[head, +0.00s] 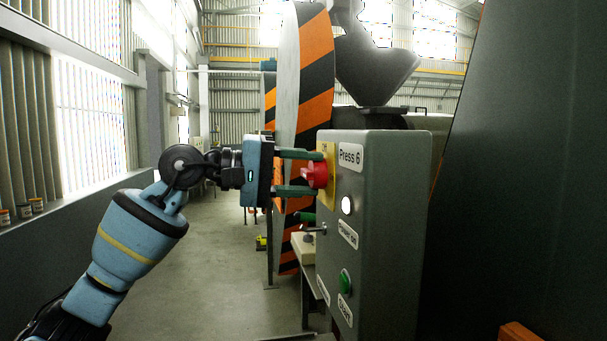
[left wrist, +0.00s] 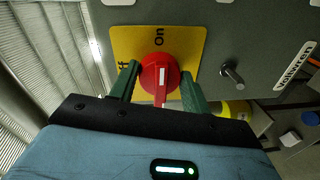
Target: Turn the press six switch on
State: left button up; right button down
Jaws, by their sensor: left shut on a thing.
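The press six control box (head: 372,235) is a grey cabinet labelled "Press 6" at centre right in the head view. Its red rotary switch (head: 318,175) sits on a yellow plate (head: 329,160) on the box's left-facing side. In the left wrist view, the red switch (left wrist: 160,74) has a white mark standing upright in the picture, in line with the word "On" on the yellow plate (left wrist: 190,45). "Off" is at the left, partly hidden by a finger. My left gripper (head: 307,172) is shut on the switch, one green finger on each side. My right gripper is out of view.
Below the switch are a metal toggle (head: 316,230), a white lamp (head: 347,205) and a green button (head: 345,281). An orange-and-black striped guard (head: 300,95) stands behind the box. A large dark panel (head: 530,180) fills the right. Open floor (head: 215,265) lies left.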

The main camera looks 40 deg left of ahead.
pick_arm(q)
jog(key=shift+c, duration=0.2)
jog(key=o, duration=1)
jog(key=shift+s+a, duration=0.1)
jog(key=shift+s+a, duration=0.2)
jog(key=b+v, duration=0.2)
jog(key=v, duration=0.5)
